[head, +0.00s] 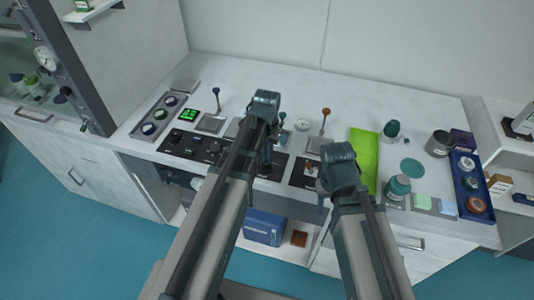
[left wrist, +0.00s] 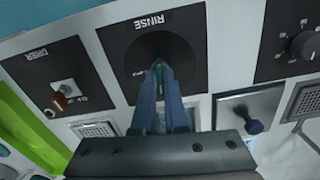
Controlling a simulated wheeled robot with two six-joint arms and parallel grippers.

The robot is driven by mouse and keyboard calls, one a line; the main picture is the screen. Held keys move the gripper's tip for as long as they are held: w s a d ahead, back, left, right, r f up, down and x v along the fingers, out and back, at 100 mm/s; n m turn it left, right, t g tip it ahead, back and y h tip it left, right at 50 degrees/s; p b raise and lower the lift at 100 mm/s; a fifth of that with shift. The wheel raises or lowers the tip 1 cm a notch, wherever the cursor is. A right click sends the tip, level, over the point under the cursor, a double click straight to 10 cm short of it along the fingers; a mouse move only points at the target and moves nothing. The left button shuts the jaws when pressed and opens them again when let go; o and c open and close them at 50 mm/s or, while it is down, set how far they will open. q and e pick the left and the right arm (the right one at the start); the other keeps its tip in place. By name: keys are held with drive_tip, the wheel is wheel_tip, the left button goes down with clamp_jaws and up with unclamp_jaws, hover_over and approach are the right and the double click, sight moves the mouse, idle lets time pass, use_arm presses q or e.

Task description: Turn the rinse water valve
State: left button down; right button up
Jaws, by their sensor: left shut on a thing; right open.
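The black RINSE panel (left wrist: 120,45) fills the top middle of the left wrist view, its label upside down. A dark round dial area is at its centre. My left gripper (left wrist: 159,72) reaches over this dial, its fingers close together on the rinse water valve (left wrist: 159,64), of which only a small teal part shows between the tips. In the head view my left gripper (head: 268,155) points down at the console front and hides most of the valve. My right gripper (head: 322,190) is open, in front of the bench near the green mat; its fingers are partly hidden.
The DRIER panel (left wrist: 50,75) with an orange-brown toggle lies beside the RINSE panel. A blue-knobbed lever (head: 217,95) and a red-knobbed lever (head: 325,115) stand up from the bench. A green mat (head: 364,150), bottles and a blue tray (head: 463,165) are to the right.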

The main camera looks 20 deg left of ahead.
use_arm(q)
drive_tip(key=m, duration=1.2)
drive_tip(key=shift+m, duration=2.2)
drive_tip(key=c, duration=1)
unclamp_jaws()
drive_tip(key=shift+o, duration=0.2)
